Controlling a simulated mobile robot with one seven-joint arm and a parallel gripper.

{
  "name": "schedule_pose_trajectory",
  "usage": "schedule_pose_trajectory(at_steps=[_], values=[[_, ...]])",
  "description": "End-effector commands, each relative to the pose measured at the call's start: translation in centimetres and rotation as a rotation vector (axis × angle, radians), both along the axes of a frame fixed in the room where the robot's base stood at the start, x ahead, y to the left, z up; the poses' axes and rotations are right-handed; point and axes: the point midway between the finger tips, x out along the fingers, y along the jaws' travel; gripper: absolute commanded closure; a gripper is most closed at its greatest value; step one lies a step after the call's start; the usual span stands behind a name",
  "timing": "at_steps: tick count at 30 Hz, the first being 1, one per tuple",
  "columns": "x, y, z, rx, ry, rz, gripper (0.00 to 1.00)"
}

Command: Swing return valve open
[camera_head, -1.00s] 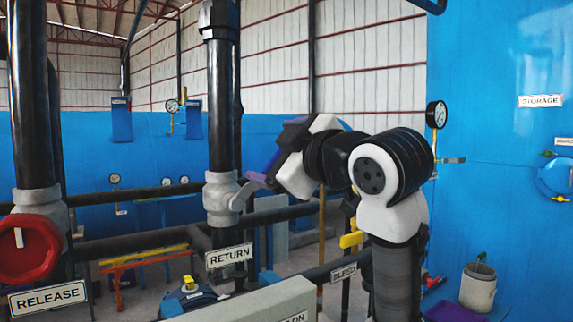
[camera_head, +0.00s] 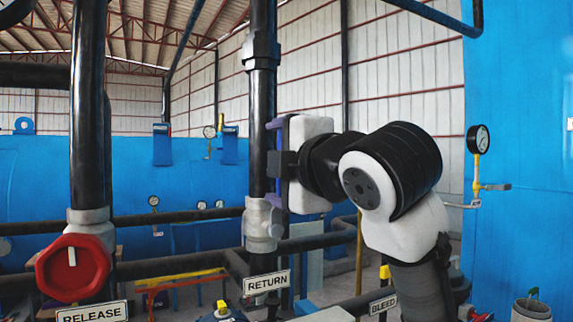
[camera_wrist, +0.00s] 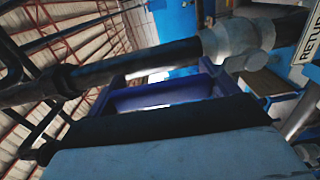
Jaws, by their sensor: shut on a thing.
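The return valve (camera_head: 262,228) is a pale grey body on a vertical black pipe, above the RETURN label (camera_head: 267,282). My gripper (camera_head: 273,162) is upright beside the pipe, just above the valve body, with purple fingers toward the pipe. It is shut on the return valve handle, which is mostly hidden by the fingers and pipe. In the wrist view the purple fingers (camera_wrist: 160,97) lie beside the black pipe, and the grey valve body (camera_wrist: 236,42) shows at upper right.
A red RELEASE knob (camera_head: 73,267) sits on another vertical pipe at left. A BLEED label (camera_head: 383,304) is below my arm. A pressure gauge (camera_head: 478,139) is on the blue tank (camera_head: 520,210) at right. Black horizontal pipes (camera_head: 170,218) run behind the valve.

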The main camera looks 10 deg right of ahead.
Motion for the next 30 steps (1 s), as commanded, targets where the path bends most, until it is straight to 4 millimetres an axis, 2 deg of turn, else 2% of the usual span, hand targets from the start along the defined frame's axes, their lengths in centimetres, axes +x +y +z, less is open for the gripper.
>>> schedule_pose_trajectory(at_steps=[17, 18, 21, 30], values=[[-0.25, 0.44, -0.03, -0.037, -0.016, 0.002, 0.55], [-0.24, 0.44, -0.03, -0.037, -0.015, 0.002, 0.10], [-0.22, 0.42, -0.03, -0.035, -0.014, 0.002, 0.00], [-0.68, 0.11, -0.12, -0.031, -0.014, 0.000, 0.00]])
